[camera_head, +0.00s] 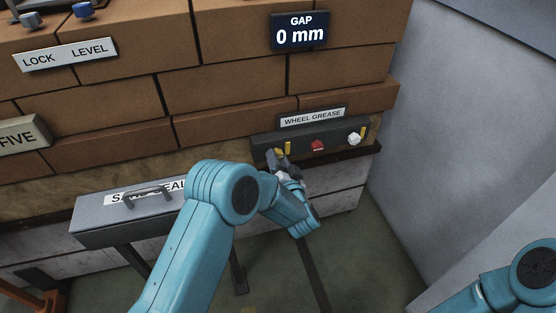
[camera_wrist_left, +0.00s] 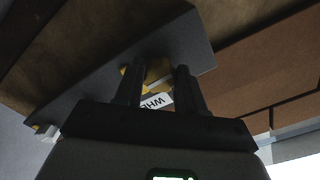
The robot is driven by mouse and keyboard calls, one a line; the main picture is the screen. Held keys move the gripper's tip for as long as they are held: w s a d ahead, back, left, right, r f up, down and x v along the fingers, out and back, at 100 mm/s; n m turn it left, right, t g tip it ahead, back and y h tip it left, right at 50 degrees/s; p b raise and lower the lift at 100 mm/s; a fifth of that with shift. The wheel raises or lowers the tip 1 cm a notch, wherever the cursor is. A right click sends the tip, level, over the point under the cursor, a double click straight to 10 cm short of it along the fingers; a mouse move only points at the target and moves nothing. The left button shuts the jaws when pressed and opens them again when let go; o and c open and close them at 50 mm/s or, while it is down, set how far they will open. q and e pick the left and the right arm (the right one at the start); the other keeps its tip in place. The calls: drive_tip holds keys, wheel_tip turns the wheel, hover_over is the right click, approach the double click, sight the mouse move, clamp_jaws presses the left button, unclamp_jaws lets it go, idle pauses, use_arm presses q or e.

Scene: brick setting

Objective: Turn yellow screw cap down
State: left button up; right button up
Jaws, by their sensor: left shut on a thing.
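The yellow screw cap (camera_wrist_left: 157,70) shows between the fingers of my left gripper in the left wrist view. It sits at the left end of a dark panel (camera_head: 334,143) under the WHEEL GREASE label (camera_head: 313,117). My left gripper (camera_head: 281,157) is shut on the cap. In the head view the gripper hides most of the cap. A yellow upright strip (camera_head: 288,148) stands just right of the fingers. The left gripper also shows in the wrist view (camera_wrist_left: 158,88). My right gripper is out of view; only part of that arm shows at lower right.
A red cap (camera_head: 317,145) and a white cap (camera_head: 354,139) sit farther right on the panel. A grey box with a handle (camera_head: 100,216) juts out at left. A brick wall carries a GAP display (camera_head: 300,32) reading 0 mm. A grey wall (camera_head: 450,110) stands at right.

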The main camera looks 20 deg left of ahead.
use_arm(q)
drive_tip(key=o, duration=1)
drive_tip(key=shift+o, duration=0.2)
drive_tip(key=p+v, duration=0.2)
drive_tip(key=v, duration=1.4)
drive_tip(key=shift+s+d, duration=0.15)
drive_tip(key=shift+s, duration=0.05)
